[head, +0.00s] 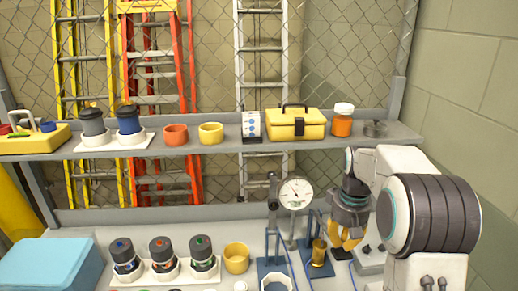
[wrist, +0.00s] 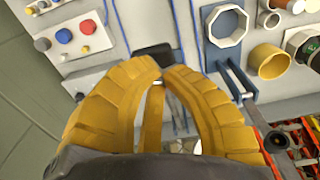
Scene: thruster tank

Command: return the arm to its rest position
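My gripper (head: 345,240) hangs fingers down at the right of the bench, beside the gauge stand, with my arm bent above it.
A dial gauge (head: 296,193) and a brass cylinder on a blue stand (head: 319,252) stand close left of my gripper. A panel with coloured knobs (wrist: 75,38) is near. The shelf (head: 220,133) behind carries a yellow toolbox (head: 295,126) and an orange jar (head: 342,124).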

